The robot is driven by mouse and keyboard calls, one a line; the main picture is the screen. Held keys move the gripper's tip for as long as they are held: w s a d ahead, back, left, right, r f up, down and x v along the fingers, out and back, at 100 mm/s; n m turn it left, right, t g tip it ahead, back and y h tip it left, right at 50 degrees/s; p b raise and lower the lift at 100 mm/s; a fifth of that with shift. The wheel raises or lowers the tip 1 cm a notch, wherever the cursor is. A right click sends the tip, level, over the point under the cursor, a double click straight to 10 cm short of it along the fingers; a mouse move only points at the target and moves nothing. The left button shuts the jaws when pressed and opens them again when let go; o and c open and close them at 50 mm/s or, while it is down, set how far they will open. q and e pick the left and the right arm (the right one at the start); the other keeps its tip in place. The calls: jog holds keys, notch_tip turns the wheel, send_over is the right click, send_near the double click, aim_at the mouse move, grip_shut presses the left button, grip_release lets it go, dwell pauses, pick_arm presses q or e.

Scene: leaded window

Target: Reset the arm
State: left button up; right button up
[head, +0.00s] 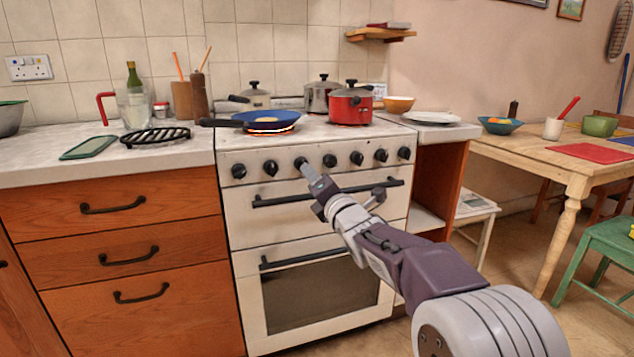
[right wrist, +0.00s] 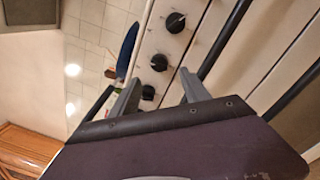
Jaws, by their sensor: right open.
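My right gripper (head: 346,176) is in front of the cooker's (head: 330,228) control panel, with my arm reaching in from the lower right. Its jaws are open and empty, and the left finger overlaps a black knob in the head view. I cannot tell whether it touches that knob. In the right wrist view the open fingers (right wrist: 158,78) point towards the panel, with black knobs (right wrist: 159,62) beyond and between them. My left gripper is not in view.
A blue frying pan (head: 266,117) sits over a glowing red burner (head: 270,131). A red pot (head: 350,106) and other pots stand behind. Black oven handles (head: 335,192) project below the knobs. A wooden table (head: 560,172) stands at the right.

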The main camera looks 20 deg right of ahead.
jog(key=shift+s+f, duration=0.1)
jog(key=shift+s, duration=0.5)
